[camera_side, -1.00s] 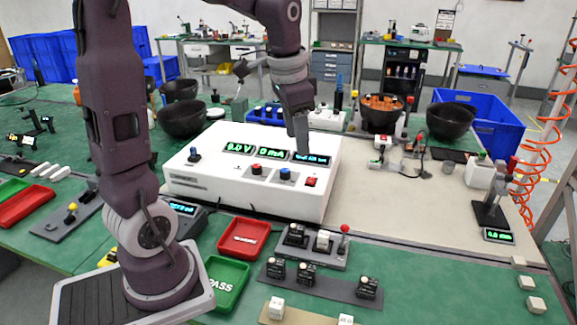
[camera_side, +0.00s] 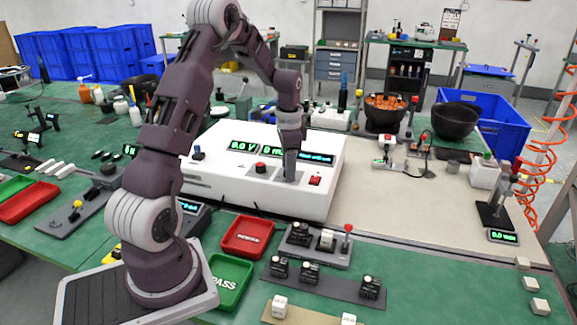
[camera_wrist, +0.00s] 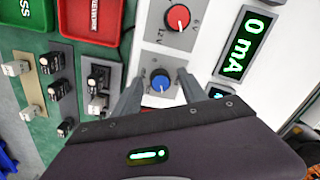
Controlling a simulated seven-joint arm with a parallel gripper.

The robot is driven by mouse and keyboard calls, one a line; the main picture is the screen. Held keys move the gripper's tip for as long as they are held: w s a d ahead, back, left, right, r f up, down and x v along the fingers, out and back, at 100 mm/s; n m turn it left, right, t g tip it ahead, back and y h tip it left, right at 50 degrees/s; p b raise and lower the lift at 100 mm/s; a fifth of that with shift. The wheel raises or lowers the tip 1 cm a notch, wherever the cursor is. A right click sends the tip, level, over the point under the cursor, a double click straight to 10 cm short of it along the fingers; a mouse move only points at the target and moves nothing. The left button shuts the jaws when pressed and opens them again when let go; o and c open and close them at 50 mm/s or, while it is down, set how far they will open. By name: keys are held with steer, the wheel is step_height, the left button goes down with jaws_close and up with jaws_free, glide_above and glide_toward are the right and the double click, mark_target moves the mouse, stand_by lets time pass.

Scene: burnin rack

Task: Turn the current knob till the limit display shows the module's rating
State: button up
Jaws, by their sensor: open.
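The white power supply (camera_side: 255,195) stands mid-table. It shows a voltage display (camera_side: 243,146) reading 0.0 V, a current display (camera_wrist: 243,45) reading 0 mA, and a small limit display (camera_side: 315,158) whose text I cannot read. The blue knob (camera_wrist: 160,82) lies between the two spread fingers of my gripper (camera_wrist: 159,86) in the wrist view; I cannot tell whether they touch it. In the side view my gripper (camera_side: 289,176) points down and hides this knob. The red knob (camera_wrist: 177,17) is beside it. Small black modules (camera_side: 279,266) have unreadable labels.
A red switch (camera_side: 315,181) sits right of my gripper on the panel. In front are a red tray (camera_side: 248,236), a green PASS tray (camera_side: 229,278) and a fixture with a red-ball lever (camera_side: 347,229). The beige mat (camera_side: 400,215) at right has clear room.

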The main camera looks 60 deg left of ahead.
jaws_close()
steer(key=shift+n, duration=0.3)
steer(key=n, duration=0.6)
steer(key=shift+r, duration=0.1)
steer(key=n, duration=0.7)
steer(key=shift+w+g, duration=0.15)
steer(key=shift+g, duration=0.15)
stand_by(0.4)
jaws_free()
steer(key=shift+d, duration=0.1)
